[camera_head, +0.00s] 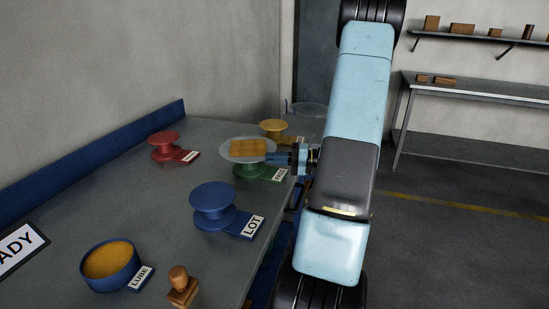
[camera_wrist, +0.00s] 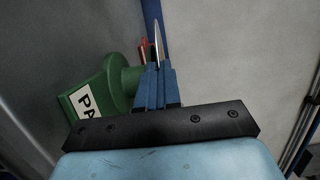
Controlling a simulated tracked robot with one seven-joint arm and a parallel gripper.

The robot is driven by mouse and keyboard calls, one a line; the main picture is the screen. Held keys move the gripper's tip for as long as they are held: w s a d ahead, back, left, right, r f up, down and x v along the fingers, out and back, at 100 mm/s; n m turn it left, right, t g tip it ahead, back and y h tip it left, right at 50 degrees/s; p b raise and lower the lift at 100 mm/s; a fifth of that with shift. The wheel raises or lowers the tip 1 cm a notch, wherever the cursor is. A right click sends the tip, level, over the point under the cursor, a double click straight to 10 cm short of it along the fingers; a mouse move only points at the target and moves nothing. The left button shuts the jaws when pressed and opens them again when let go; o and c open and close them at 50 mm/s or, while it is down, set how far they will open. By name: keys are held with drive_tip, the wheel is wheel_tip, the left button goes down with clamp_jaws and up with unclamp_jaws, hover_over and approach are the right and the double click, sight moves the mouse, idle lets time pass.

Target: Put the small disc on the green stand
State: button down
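The disc (camera_head: 232,155) is pale grey, with a brown gridded patch on its top. In the head view it appears over the green stand (camera_head: 247,171), which has a label at its front right. My gripper (camera_head: 291,158) reaches from the right to the disc's edge. In the wrist view my blue fingers (camera_wrist: 157,75) are close together on the thin disc (camera_wrist: 157,40), which shows edge-on. The green stand (camera_wrist: 122,78) is beside the fingers there, and a narrow gap seems to part it from the disc. The stand's top is largely hidden.
A red stand (camera_head: 165,146), a yellow stand (camera_head: 273,129) and a blue stand (camera_head: 212,204) are on the grey table (camera_head: 140,205). A blue tub (camera_head: 118,277) and a wooden stamp (camera_head: 180,285) are near the front. A blue ledge (camera_head: 95,160) runs along the wall.

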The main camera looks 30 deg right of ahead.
drive_tip(key=shift+f, duration=0.5)
idle(0.7)
drive_tip(key=c, duration=1.3)
unclamp_jaws()
drive_tip(key=shift+o, duration=0.2)
drive_tip(key=v, duration=1.3)
drive_tip(key=shift+s+d, duration=0.25)
